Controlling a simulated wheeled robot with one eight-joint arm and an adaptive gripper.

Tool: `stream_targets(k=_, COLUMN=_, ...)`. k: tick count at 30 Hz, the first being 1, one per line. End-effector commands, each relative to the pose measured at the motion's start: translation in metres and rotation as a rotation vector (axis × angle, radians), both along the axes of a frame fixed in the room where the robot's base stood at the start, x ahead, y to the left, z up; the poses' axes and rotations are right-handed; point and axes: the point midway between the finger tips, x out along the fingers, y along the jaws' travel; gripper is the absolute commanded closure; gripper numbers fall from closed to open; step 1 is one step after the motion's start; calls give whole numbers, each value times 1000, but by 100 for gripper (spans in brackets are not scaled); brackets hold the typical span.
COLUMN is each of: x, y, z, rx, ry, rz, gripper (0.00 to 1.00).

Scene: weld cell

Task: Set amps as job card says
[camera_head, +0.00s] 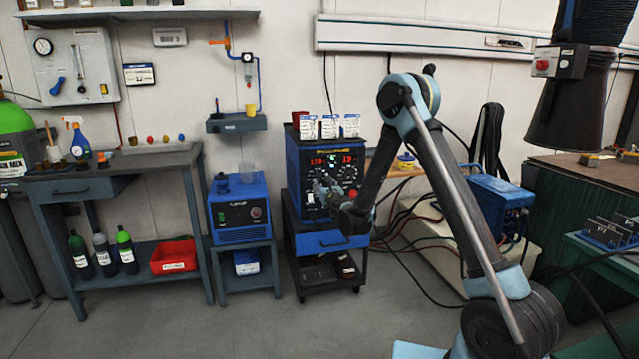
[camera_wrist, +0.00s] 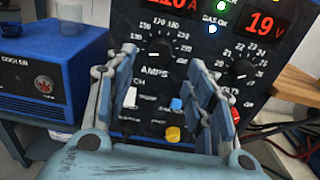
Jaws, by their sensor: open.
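The blue welder (camera_head: 293,165) stands on a cart, with lit red displays on its dark front panel. In the wrist view its panel (camera_wrist: 190,20) shows a dark AMPS knob (camera_wrist: 160,49) in a numbered dial, and a volts knob (camera_wrist: 240,70) to the right. The amps display (camera_wrist: 168,4) is cut off at the top, with "0 A" legible; the other display (camera_wrist: 264,24) reads 19 V. My gripper (camera_wrist: 163,72) is open and empty, its fingers either side of the AMPS label below the knob. Contact with the panel cannot be told. Several white cards (camera_head: 329,127) stand on the welder, too small to read.
A blue cooler (camera_head: 238,213) stands left of the welder and also shows in the wrist view (camera_wrist: 50,75). A workbench (camera_head: 120,168) with bottles is further left. Hoses and a blue case (camera_head: 497,200) lie right of the welder. The floor in front is clear.

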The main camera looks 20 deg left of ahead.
Motion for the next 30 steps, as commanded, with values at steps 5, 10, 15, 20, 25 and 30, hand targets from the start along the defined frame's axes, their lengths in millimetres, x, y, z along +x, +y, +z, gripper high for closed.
stream_targets(k=5, x=28, y=16, z=0, rx=0, ry=0, rz=-2, gripper=51)
stream_targets(k=10, x=48, y=29, z=0, rx=0, ry=0, rz=-1, gripper=51)
stream_targets(k=15, x=61, y=37, z=0, rx=0, ry=0, rz=0, gripper=51)
stream_targets(k=20, x=64, y=39, z=0, rx=0, ry=0, rz=0, gripper=51)
stream_targets(k=25, x=64, y=39, z=0, rx=0, ry=0, rz=0, gripper=51)
stream_targets(k=30, x=64, y=39, z=0, rx=0, ry=0, rz=0, gripper=78)
